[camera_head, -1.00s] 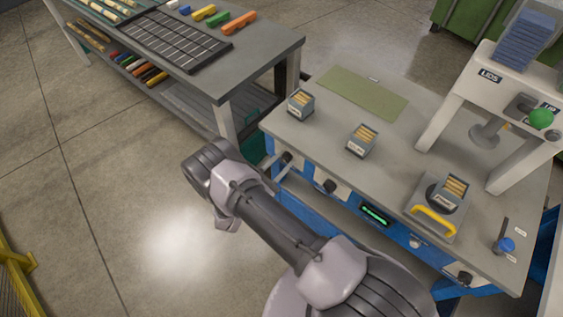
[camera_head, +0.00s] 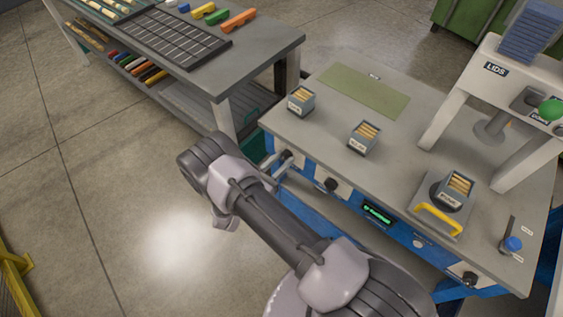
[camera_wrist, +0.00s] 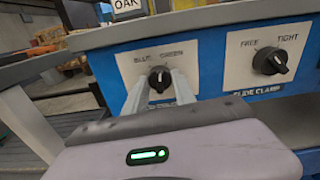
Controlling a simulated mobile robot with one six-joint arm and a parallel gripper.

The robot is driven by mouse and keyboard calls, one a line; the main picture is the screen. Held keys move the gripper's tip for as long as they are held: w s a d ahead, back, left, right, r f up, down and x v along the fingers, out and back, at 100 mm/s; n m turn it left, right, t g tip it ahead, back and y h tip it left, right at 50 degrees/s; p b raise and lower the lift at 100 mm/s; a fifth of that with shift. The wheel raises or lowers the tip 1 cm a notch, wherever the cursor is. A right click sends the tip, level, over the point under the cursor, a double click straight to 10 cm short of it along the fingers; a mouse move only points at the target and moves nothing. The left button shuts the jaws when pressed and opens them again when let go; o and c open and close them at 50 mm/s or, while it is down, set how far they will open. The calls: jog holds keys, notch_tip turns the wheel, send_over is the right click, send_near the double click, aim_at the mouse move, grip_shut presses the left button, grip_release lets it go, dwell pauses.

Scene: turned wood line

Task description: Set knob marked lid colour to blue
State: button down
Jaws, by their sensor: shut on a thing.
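The black knob (camera_wrist: 160,79) sits on a white plate on the blue front panel, with BLUE printed at its upper left and GREEN at its upper right. Its light pointer mark looks close to upright, but is too small to read surely. The plate's lower caption is hidden behind my fingers. My gripper (camera_wrist: 160,88) is shut on this knob, one finger on each side. In the head view my gripper (camera_head: 280,168) reaches the left end of the bench front, and the knob (camera_head: 286,155) shows partly there.
A green-lit display (camera_head: 377,214) and a yellow handle (camera_head: 438,220) lie farther right. Small boxes of sticks (camera_head: 364,138) stand on the bench (camera_head: 320,140). Open floor lies left.

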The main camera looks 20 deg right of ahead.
jog(key=n+b, duration=0.1)
jog(key=n, duration=0.3)
jog(key=shift+f+n, duration=0.1)
jog(key=shift+n, duration=0.2)
jog(key=n, duration=0.4)
jog(key=shift+b, duration=0.4)
jog(key=shift+n, duration=0.3)
jog(key=c, duration=1)
grip_release()
jog(key=p+v, duration=0.2)
jog(key=v, duration=1.5)
jog(key=shift+s+a+p, duration=0.15)
jog(key=shift+p, duration=0.25)
